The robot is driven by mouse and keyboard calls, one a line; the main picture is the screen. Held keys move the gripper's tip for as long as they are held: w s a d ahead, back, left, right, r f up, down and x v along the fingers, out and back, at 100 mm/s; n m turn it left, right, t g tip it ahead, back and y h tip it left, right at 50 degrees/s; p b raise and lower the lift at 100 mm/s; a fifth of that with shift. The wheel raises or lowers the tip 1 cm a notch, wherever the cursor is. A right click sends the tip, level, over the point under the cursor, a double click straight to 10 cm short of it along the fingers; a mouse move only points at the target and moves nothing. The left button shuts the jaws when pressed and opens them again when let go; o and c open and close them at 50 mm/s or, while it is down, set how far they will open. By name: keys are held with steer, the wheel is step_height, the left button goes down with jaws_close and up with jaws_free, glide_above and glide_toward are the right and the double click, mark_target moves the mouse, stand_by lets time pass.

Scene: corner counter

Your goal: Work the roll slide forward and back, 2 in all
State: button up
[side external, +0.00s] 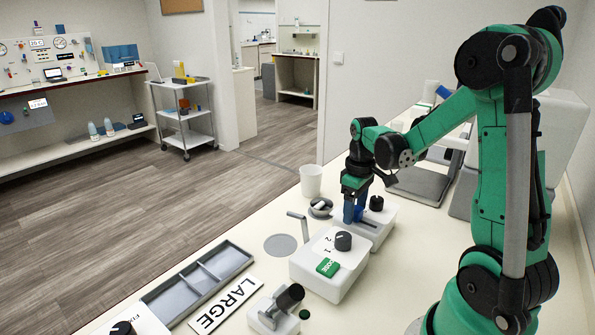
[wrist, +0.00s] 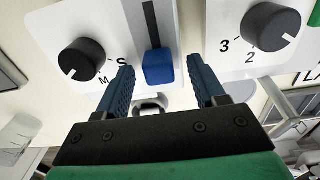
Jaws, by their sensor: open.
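A white box (wrist: 195,20) carries a dark straight slot (wrist: 150,18) with a blue slide block (wrist: 158,67) at its near end in the wrist view. A black knob (wrist: 82,58) with S and M marks is beside the slot. My gripper (wrist: 161,84) is open, one blue finger on each side of the block, with gaps showing between. In the side view my gripper (side external: 354,217) points down over the box (side external: 383,235). The block is not clearly distinguishable from the fingers there. No "roll" label is readable.
A second white box with a numbered black knob (side external: 343,241) and a green label (side external: 328,267) stands close by. A white cup (side external: 311,181), grey compartment tray (side external: 199,283), LARGE sign (side external: 226,305) and grey disc (side external: 280,245) are on the counter.

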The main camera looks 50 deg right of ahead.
mark_target(358, 208)
steer(key=shift+r, duration=2.75)
steer(key=shift+s, duration=0.3)
steer(key=shift+f, duration=2.85)
jaws_close()
